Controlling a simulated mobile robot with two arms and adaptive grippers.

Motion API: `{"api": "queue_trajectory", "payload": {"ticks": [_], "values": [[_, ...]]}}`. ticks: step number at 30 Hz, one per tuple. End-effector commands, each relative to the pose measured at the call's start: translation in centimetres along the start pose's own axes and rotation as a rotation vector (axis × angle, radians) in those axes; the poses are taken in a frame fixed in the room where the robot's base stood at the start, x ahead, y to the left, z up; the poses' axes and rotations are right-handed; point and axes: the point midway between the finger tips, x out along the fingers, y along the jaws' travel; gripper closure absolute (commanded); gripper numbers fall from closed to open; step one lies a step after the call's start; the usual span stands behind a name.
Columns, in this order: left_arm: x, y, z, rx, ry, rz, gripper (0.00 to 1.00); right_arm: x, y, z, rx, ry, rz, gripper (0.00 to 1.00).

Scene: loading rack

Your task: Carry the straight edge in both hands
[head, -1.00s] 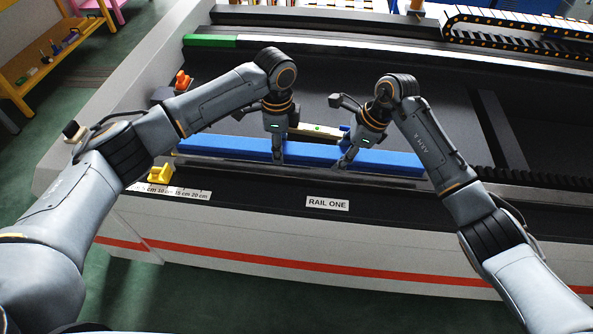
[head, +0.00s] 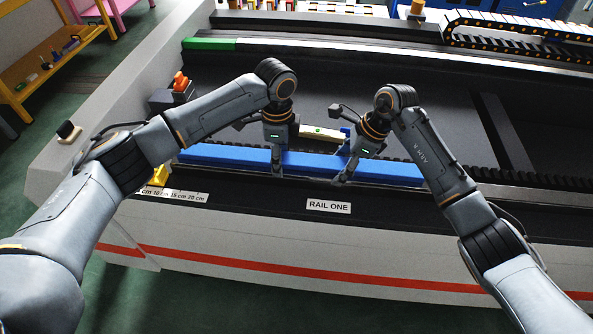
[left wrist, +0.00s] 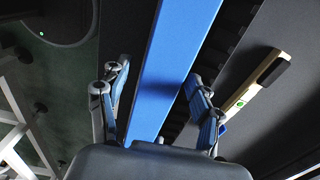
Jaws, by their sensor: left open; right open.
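The straight edge, a long blue bar (head: 220,156), lies lengthwise along the front rail of the machine in the head view. It also shows in the left wrist view (left wrist: 180,65), running between my left fingers. My left gripper (head: 277,168) is at the bar left of its middle. In the left wrist view its jaws (left wrist: 160,98) are open, with one finger on each side of the bar and gaps beside it. My right gripper (head: 343,178) is open at the bar right of its middle. Its exact finger contact cannot be told.
A cream level (head: 318,133) with a green vial lies just behind the bar. A yellow block (head: 158,176) and a centimetre scale (head: 178,196) are at the front left. A RAIL ONE label (head: 328,206) is on the front. An orange switch (head: 180,82) stands behind left.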

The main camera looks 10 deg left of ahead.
Motion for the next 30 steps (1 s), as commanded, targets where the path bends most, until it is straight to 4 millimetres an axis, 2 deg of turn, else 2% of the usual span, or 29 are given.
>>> {"api": "queue_trajectory", "payload": {"ticks": [5,15,19,26,30], "values": [[-1.5,-0.1,0.0,0.001,0.001,-0.003,0.35,0.0,0.0,0.0,0.000,0.000,0.000,0.34],[-8.6,-0.1,-0.1,0.000,0.002,-0.005,0.35,0.0,0.0,0.0,0.000,0.000,0.000,0.34],[-10.6,0.0,0.0,0.000,0.001,-0.003,0.35,0.0,0.0,0.0,0.000,0.000,0.000,0.34],[-12.0,0.1,0.0,0.001,0.001,0.000,0.35,-0.5,-0.1,0.0,0.000,0.000,-0.002,0.34],[-12.1,0.1,0.0,0.001,0.001,0.000,0.35,-2.4,-0.1,-0.1,-0.001,0.001,-0.004,0.34]]}}
